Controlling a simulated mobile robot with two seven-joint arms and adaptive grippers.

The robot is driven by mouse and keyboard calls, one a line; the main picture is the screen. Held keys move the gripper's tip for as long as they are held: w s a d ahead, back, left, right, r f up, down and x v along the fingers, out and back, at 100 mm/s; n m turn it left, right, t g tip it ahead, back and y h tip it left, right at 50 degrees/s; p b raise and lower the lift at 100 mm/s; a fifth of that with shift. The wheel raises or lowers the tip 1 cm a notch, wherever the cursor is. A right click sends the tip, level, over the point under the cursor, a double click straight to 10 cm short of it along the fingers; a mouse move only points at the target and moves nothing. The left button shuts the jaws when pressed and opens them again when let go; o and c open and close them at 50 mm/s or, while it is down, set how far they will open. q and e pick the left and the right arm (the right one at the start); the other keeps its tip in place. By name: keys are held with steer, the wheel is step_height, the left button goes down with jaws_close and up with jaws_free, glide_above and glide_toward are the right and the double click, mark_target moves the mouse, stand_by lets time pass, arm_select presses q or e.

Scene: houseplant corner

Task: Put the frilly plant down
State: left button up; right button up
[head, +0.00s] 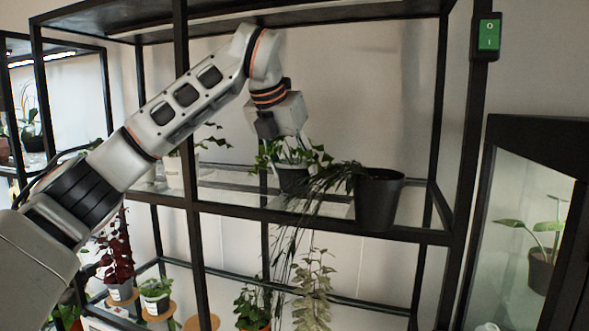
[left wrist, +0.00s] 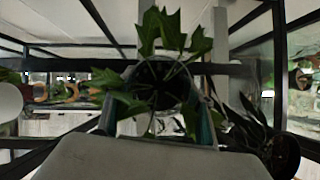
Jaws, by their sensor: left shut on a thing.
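The frilly plant (head: 318,156) has green lobed leaves and stands in a small dark pot (head: 292,180) on the upper glass shelf, or just above it; I cannot tell if the pot touches. My left gripper (head: 290,142) comes down over it from above and is shut on it. The leaves hide the fingertips in the head view. In the left wrist view the plant's leaves (left wrist: 168,32) spread out between and over the two fingers (left wrist: 160,120), and the dark pot (left wrist: 160,78) shows behind the stems. My right gripper is not in view.
A large dark pot (head: 378,200) with trailing leaves stands close to the right on the upper shelf (head: 235,185). Another leafy plant in a pale pot (head: 174,172) stands to the left. Black frame posts (head: 188,110) surround the shelf. Several plants stand below.

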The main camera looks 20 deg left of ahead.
arm_select(q)
steer(key=shift+f, duration=0.15)
steer(key=o, duration=1.2)
steer(key=v, duration=1.2)
steer(key=shift+a, duration=0.1)
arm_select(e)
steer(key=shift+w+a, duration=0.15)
